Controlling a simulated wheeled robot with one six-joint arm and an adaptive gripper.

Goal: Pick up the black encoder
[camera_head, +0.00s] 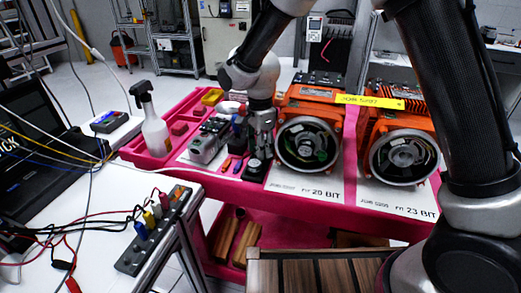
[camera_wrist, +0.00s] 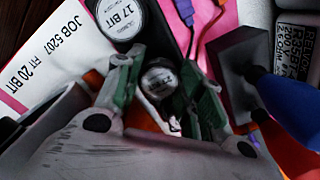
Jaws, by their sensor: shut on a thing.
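My gripper (camera_head: 262,140) points down over the red cart, left of the orange motors. In the wrist view its green-padded fingers (camera_wrist: 163,90) are shut on a small round part (camera_wrist: 158,78) with a pale label and dark surround. Its body is mostly hidden, and I cannot tell whether it is the black encoder or whether it touches the surface. A larger dark round unit labelled 17 BIT (camera_wrist: 119,16) lies just beyond the left finger. A black piece with a pale round face (camera_head: 254,166) shows just below the gripper in the head view.
Two orange motors (camera_head: 310,95) with open round housings stand to the right. A spray bottle (camera_head: 152,122) and grey metal parts (camera_head: 207,142) are on the left. Colored-handled tools (camera_wrist: 290,100) lie right of my fingers. A white card (camera_wrist: 55,50) lies left.

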